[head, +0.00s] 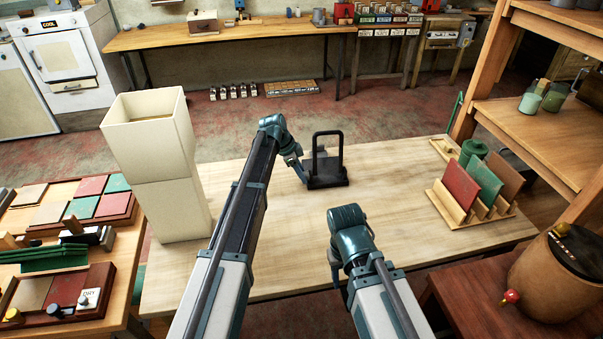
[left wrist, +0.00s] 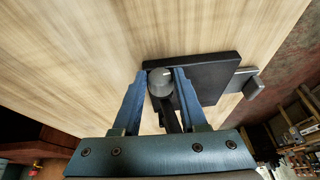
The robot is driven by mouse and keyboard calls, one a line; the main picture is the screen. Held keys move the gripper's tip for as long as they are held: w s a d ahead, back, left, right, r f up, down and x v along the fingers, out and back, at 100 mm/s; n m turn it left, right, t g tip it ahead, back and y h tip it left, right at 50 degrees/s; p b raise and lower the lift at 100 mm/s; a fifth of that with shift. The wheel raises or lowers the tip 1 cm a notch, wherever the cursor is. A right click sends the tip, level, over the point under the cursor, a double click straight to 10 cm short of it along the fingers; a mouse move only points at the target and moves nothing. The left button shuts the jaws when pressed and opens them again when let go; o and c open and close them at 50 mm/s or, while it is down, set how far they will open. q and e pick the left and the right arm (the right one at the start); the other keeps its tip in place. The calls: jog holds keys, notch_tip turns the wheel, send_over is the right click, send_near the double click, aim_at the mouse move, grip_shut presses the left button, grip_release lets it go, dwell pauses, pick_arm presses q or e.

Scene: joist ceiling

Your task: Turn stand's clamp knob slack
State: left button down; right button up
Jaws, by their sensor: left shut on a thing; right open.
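The black stand (head: 326,180) has a square base and an upright frame, and it stands on the pale wooden table. In the left wrist view its dark base (left wrist: 215,75) lies beyond my fingers. My left gripper (head: 303,174) is at the stand's left side. In the left wrist view its blue fingers (left wrist: 160,86) are shut on a round grey clamp knob (left wrist: 160,82) with a small pale mark on its face. The knob is hidden in the head view. My right gripper (head: 336,268) is open, low over the front of the table, apart from the stand.
A tall cream bin (head: 155,150) stands at the table's left. A wooden rack (head: 455,212) with red and green panels and a green canister (head: 473,152) stand at the right. The table (head: 410,175) is bare between stand and rack. Shelves rise at the right.

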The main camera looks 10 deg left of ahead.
pick_arm(q)
jog(key=g, duration=0.2)
jog(key=shift+w+a+f+n+g+h+b, duration=0.1)
jog(key=shift+w+f+n+g+h+b, duration=0.05)
jog(key=shift+w+n+g+h+b, duration=0.2)
jog(key=shift+g+h+b, duration=0.35)
jog(key=shift+g+b, duration=0.2)
jog(key=shift+g, duration=0.5)
jog(key=shift+n, duration=0.25)
jog(key=shift+c, duration=2.2)
grip_release()
